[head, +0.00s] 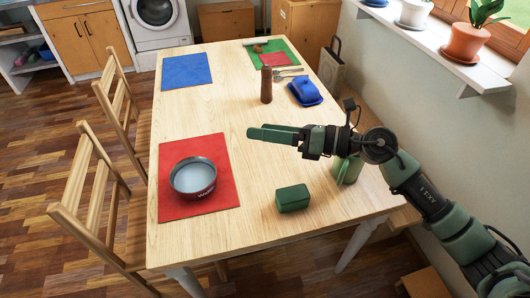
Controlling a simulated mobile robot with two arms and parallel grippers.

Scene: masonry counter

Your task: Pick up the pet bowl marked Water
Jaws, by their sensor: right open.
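The pet bowl (193,178) is a round, dark red bowl with a pale inside and white lettering on its front that is blurred but looks like "Water". It sits upright on a red placemat (222,192) at the near left of the wooden table. My right gripper (250,131) reaches in from the right above the middle of the table. It points left, is open and empty, and is apart from the bowl, to the right of it and farther back. My left gripper is not in view.
A green box (292,198) and a green mug (348,168) stand at the near right. A brown pepper mill (266,85) and a blue butter dish (305,92) stand beyond my gripper. A blue placemat (187,71) lies far left. Chairs (88,195) line the left side.

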